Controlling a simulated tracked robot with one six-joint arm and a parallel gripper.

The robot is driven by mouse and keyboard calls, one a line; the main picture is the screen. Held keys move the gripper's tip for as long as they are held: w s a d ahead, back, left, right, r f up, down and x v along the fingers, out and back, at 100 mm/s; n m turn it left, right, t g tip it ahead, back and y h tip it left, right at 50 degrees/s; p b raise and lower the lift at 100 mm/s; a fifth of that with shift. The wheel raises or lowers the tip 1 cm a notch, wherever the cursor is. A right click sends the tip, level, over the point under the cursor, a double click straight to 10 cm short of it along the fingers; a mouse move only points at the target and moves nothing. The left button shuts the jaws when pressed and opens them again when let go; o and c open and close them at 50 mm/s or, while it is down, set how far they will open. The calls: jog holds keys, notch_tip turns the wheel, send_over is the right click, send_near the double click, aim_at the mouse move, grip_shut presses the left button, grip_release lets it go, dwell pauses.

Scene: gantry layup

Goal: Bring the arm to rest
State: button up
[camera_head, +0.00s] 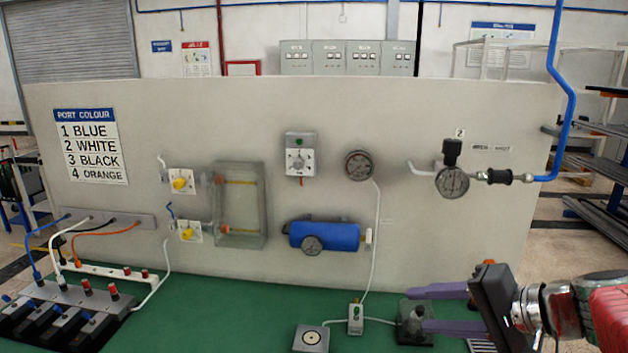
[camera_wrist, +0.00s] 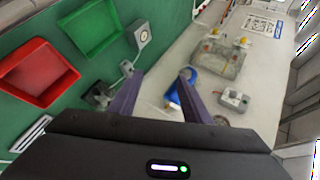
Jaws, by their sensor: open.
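My gripper (camera_head: 440,309) is at the lower right of the head view, reaching in from the right with its two purple fingers apart and pointing left. The wrist view also shows my gripper (camera_wrist: 158,92), with a clear gap between the fingers and nothing held. In the head view the fingers are beside a small dark fixture (camera_head: 415,322) on the green bench top (camera_head: 230,310). I cannot tell whether they touch it. In the wrist view the same dark fixture (camera_wrist: 99,96) lies just left of the left finger.
A grey panel (camera_head: 270,110) stands behind the bench, carrying a blue cylinder (camera_head: 325,236), gauges and a clear box (camera_head: 240,205). A red tray (camera_wrist: 38,72) and a green tray (camera_wrist: 90,28) lie on the bench. A square block (camera_head: 311,338) and small switch box (camera_head: 355,319) stand nearby.

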jog(key=s+a+f+n+g+h, duration=0.2)
jog(key=s+a+f+n+h, duration=0.2)
jog(key=s+f+n+h, duration=0.3)
jog(key=shift+s+a+f+n+g+h, duration=0.2)
jog(key=shift+s+f+n+g+h, duration=0.25)
jog(key=shift+s, duration=2.45)
jog(key=shift+c, duration=0.6)
jog(key=shift+c, duration=0.6)
jog(key=shift+a, duration=0.1)
jog(key=shift+c, duration=0.4)
